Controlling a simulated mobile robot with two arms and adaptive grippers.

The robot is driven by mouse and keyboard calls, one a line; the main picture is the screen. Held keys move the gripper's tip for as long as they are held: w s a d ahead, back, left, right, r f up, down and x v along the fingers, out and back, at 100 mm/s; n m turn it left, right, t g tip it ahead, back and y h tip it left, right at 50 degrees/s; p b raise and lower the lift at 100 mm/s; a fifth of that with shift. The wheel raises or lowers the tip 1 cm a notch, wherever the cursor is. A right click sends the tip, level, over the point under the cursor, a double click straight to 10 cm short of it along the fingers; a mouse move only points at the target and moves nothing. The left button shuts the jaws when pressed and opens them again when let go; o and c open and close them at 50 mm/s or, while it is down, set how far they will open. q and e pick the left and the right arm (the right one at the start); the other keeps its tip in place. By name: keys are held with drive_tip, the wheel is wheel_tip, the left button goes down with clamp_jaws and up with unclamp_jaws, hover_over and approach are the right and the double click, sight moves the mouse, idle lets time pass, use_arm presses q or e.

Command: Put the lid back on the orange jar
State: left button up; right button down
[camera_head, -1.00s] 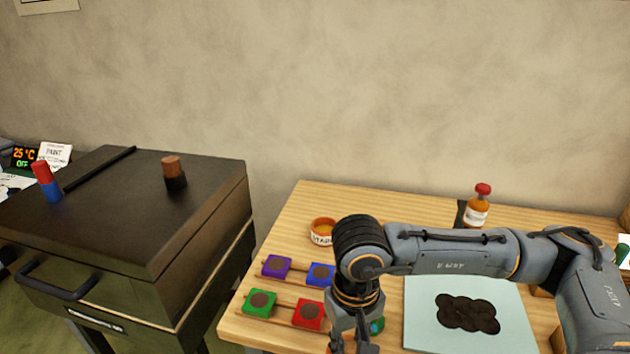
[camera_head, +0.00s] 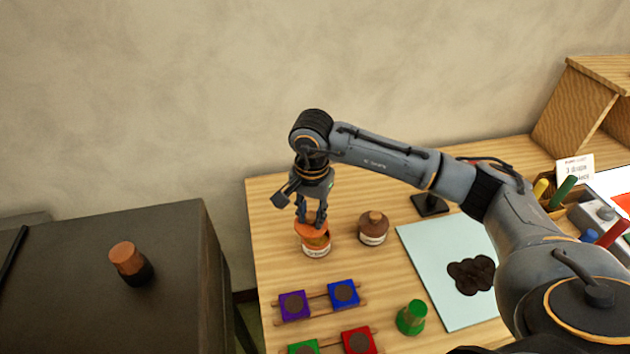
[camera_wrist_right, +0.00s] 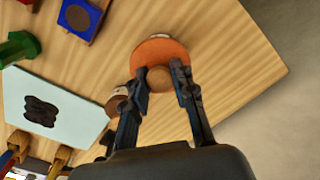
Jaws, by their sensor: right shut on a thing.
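The orange jar (camera_head: 317,251), with a pale label, stands on the wooden table near its back left. My right gripper (camera_head: 311,217) points down over it, shut on the orange lid (camera_head: 308,231). In the right wrist view the round lid (camera_wrist_right: 160,52) has its knob between the fingertips of my right gripper (camera_wrist_right: 160,80). The lid is right over the jar's mouth and covers most of it. I cannot tell whether lid and jar touch. The jar is almost wholly hidden behind the lid in the wrist view. My left gripper is not in view.
A brown-lidded jar (camera_head: 373,228) stands close to the right. Purple (camera_head: 294,305) and blue (camera_head: 343,293) blocks sit on a rack in front. A green object (camera_head: 411,317) stands beside a pale blue sheet (camera_head: 440,262). A dark cabinet (camera_head: 180,260) is at left.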

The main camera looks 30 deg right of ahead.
drive_tip(key=shift+w+d+r+m+p, duration=0.25)
drive_tip(key=shift+d+m+p, duration=0.15)
drive_tip(key=shift+m, duration=0.1)
drive_tip(key=shift+w+d+r+m+p, duration=0.15)
drive_tip(key=shift+w+d+m+p, duration=0.1)
drive_tip(key=shift+d+m, duration=0.2)
drive_tip(key=shift+d+f+m, duration=0.1)
drive_tip(key=shift+m, duration=0.15)
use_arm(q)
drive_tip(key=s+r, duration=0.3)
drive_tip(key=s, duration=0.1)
use_arm(e)
drive_tip(key=shift+f, duration=0.15)
drive_tip(key=shift+w+f+b, duration=0.1)
drive_tip(key=shift+f+b, duration=0.2)
drive_tip(key=shift+f, duration=0.25)
wheel_tip(320, 180, down, 2)
drive_tip(key=shift+f+b, duration=0.1)
drive_tip(key=shift+b, duration=0.35)
wheel_tip(320, 180, down, 2)
drive_tip(key=shift+f+b, duration=0.25)
drive_tip(key=shift+b, duration=0.75)
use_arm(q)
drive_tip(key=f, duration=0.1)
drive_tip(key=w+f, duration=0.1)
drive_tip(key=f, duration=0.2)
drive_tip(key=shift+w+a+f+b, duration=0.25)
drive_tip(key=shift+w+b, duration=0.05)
use_arm(e)
drive_tip(key=shift+f, duration=0.25)
